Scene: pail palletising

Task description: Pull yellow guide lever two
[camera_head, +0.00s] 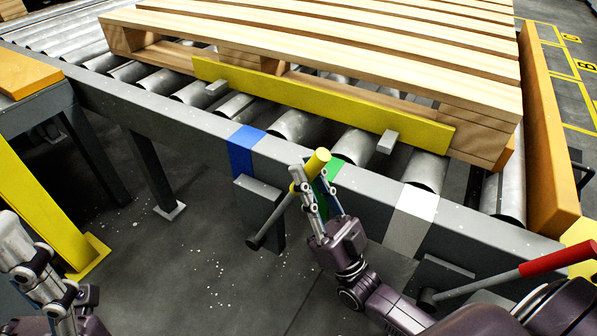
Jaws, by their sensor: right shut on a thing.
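The yellow guide lever (318,160) is a grey rod with a yellow grip, pivoted on a grey plate at the conveyor's front side. It leans up and to the right. My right gripper (315,182) is shut on it just below the top of the yellow grip; its fingers hide part of the grip and rod. The long yellow guide bar (320,103) stands on the rollers along the front of a wooden pallet (400,70). My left gripper (22,262) is at the lower left, far from the lever; its fingers are partly cut off by the frame edge.
A lever with a red grip (556,259) sits at the lower right, near my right arm. The conveyor's front rail (205,137) carries blue, green and white marks. An orange barrier (550,140) stands right of the pallet. The floor at the lower middle is clear.

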